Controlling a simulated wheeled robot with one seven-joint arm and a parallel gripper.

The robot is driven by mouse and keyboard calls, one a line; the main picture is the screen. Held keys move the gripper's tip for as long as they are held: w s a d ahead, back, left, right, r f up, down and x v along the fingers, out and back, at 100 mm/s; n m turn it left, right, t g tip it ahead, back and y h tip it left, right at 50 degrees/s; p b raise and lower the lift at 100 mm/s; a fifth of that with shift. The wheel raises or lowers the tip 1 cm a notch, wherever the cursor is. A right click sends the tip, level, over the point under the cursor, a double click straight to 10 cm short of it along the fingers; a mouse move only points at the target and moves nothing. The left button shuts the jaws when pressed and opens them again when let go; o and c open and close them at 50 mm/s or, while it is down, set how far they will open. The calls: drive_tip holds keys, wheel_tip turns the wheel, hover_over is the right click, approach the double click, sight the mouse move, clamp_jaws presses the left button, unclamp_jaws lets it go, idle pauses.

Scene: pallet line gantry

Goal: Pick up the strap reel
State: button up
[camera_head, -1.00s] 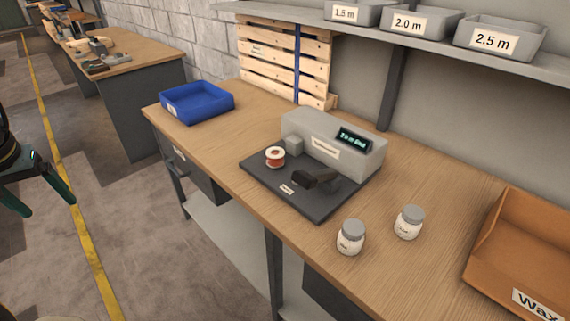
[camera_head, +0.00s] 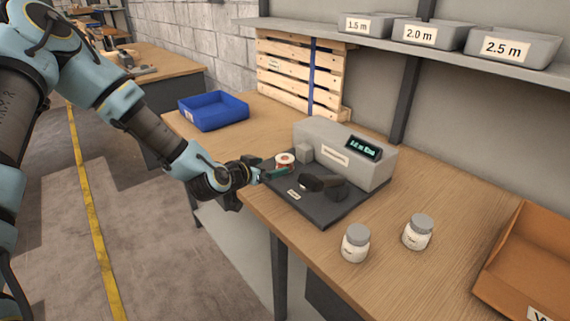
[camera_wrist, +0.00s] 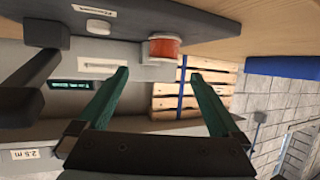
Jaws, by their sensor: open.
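The strap reel (camera_head: 285,158), small with a white flange and a red-orange winding, stands on the dark base plate (camera_head: 323,213) of the grey machine (camera_head: 340,152). My gripper (camera_head: 275,173) is open and empty at the plate's left edge, its green fingers pointing toward the reel. In the head view a finger partly covers the reel's lower side. In the wrist view, which is upside down, the reel (camera_wrist: 164,48) lies ahead, between the lines of the two open fingers (camera_wrist: 158,72). I cannot tell whether a finger touches it.
A black handle (camera_head: 323,183) sits on the plate right of the reel. A blue tray (camera_head: 213,113) stands at the bench's far left, two jars (camera_head: 356,243) at the front right, an orange bin (camera_head: 535,250) at far right. A slatted wood panel (camera_head: 285,75) stands behind.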

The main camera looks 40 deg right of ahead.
sight(281, 161)
drive_tip(key=p+x, duration=0.1)
drive_tip(key=x, duration=0.2)
drive_tip(key=shift+w+d+f, duration=0.1)
drive_tip(key=shift+d+f, duration=0.05)
drive_tip(key=shift+d, duration=0.15)
drive_tip(key=p+x, duration=0.1)
drive_tip(key=x, duration=0.1)
drive_tip(key=p+x, duration=0.1)
drive_tip(key=x, duration=0.1)
drive_tip(key=shift+w+d+p, duration=0.2)
drive_tip(key=shift+w+p, duration=0.1)
drive_tip(key=shift+p, duration=0.05)
drive_tip(key=shift+w+d+f, duration=0.1)
drive_tip(key=shift+d+f, duration=0.1)
drive_tip(key=shift+d, duration=0.05)
drive_tip(key=c, duration=1.5)
drive_tip(key=shift+r, duration=0.1)
drive_tip(key=shift+c, duration=0.2)
